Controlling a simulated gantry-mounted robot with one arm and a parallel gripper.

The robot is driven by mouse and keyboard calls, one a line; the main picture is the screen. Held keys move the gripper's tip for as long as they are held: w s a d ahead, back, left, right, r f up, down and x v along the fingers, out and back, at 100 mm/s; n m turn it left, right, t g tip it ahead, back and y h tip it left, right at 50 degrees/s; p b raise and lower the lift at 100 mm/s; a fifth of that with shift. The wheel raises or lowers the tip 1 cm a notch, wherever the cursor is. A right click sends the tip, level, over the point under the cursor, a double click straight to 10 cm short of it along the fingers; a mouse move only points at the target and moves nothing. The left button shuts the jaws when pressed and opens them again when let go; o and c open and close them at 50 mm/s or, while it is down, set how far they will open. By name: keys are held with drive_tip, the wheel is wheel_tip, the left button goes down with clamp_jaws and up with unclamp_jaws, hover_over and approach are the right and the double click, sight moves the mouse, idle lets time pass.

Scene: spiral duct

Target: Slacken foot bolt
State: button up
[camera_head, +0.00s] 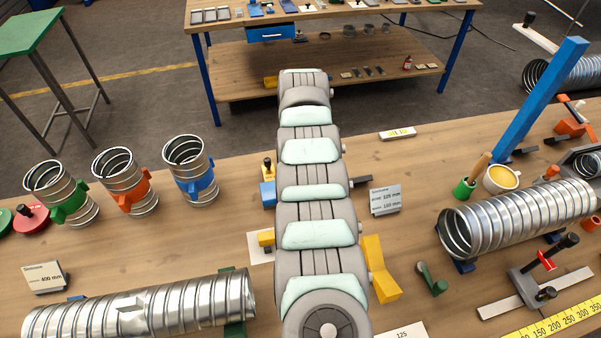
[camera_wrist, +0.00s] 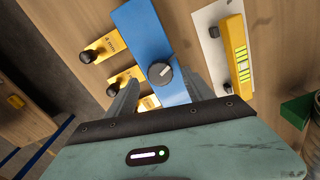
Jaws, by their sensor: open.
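In the wrist view, a dark round knob (camera_wrist: 160,72) with a pale line across its top sits on a flat blue bar (camera_wrist: 147,35). It is the bolt-like part nearest my gripper; no label shows that it is the foot bolt. My gripper (camera_wrist: 164,84) is open, with its two grey fingers either side of the blue bar and the knob between them in the picture. I cannot tell the height gap, and no contact shows. In the head view, part of the blue piece (camera_head: 267,194) shows left of my arm, which hides the gripper and the knob.
Yellow blocks with black knobs (camera_wrist: 101,50) stand left of the blue bar. A yellow level (camera_wrist: 239,52) lies on a white card at its right. In the head view, spiral ducts (camera_head: 150,309) (camera_head: 520,215) lie at both sides; a blue post (camera_head: 541,103) rises at right.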

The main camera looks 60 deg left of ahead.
wheel_tip(320, 180, up, 8)
drive_tip(key=shift+r, duration=0.15)
idle(0.6)
